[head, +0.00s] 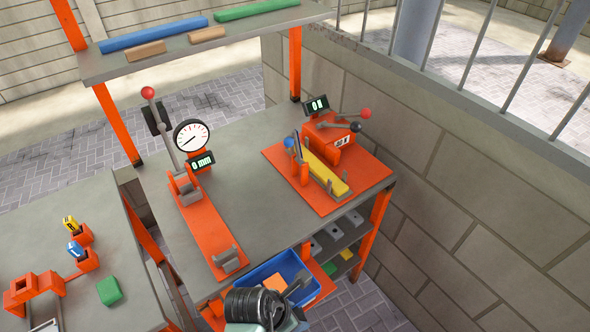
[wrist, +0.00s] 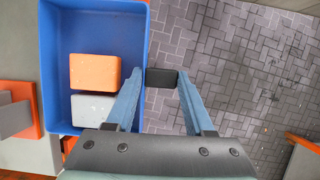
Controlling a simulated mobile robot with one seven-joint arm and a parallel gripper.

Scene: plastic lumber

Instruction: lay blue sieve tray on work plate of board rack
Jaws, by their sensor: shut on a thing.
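The blue sieve tray (head: 262,272) is at the front edge of the grey work plate (head: 245,150) of the board rack in the head view. In the wrist view the tray (wrist: 100,22) fills the upper left, with an orange block (wrist: 95,72) and a pale grey block (wrist: 92,110) inside. My gripper (wrist: 163,80) is shut on a black grip (wrist: 162,76) at the tray's right side. In the head view my gripper (head: 294,286) is partly hidden by my dark wrist. I cannot tell whether the tray touches the plate.
An orange press with a dial gauge (head: 192,136) stands on the left of the plate. An orange fixture (head: 322,140) with a yellow board (head: 327,172) stands on the right. Grey plate lies bare between them. A lower shelf (head: 340,240) holds several small pieces. A block wall (head: 480,210) is at right.

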